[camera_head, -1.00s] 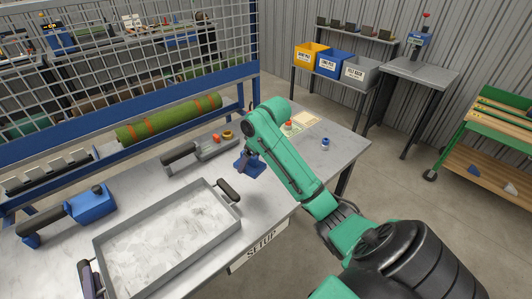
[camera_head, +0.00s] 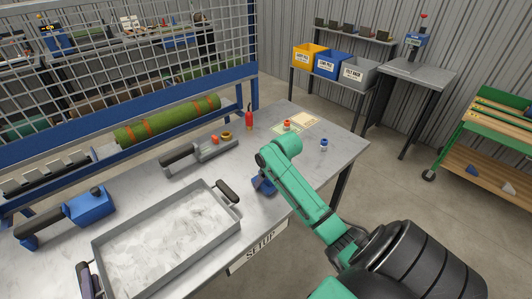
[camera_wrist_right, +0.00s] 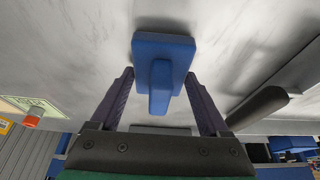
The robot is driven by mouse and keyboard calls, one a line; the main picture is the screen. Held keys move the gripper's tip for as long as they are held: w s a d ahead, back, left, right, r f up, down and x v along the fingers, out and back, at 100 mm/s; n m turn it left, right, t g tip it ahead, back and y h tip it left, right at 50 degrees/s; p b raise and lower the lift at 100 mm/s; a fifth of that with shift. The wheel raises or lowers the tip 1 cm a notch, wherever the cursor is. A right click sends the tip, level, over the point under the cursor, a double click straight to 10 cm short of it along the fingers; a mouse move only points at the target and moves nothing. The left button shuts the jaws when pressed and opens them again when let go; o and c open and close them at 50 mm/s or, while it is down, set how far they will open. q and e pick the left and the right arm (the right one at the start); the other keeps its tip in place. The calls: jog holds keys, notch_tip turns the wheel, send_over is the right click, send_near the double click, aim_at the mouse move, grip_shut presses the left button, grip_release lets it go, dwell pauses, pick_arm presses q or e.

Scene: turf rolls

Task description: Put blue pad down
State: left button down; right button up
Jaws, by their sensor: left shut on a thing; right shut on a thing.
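The blue pad (camera_head: 266,187), a flat block with a raised grip, is at the right part of the bench, right of the tray and partly hidden by my right arm. In the right wrist view the pad (camera_wrist_right: 163,46) lies between the fingertips of my right gripper (camera_wrist_right: 160,78), which is shut on it. The pad is at or just above the bench top; I cannot tell if it touches.
The grey metal tray (camera_head: 188,267) has a black handle (camera_head: 228,191) near the pad. Behind stand a grey tool (camera_head: 200,152), a red bottle (camera_head: 249,118) and a green turf roll (camera_head: 168,119). A blue tool (camera_head: 92,205) lies left. The bench's right end holds small jars (camera_head: 323,144).

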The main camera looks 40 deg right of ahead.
jog(key=o, duration=1)
jog(key=shift+f, duration=0.1)
jog(key=shift+o, duration=0.2)
jog(key=v, duration=1.2)
jog(key=shift+r, duration=0.25)
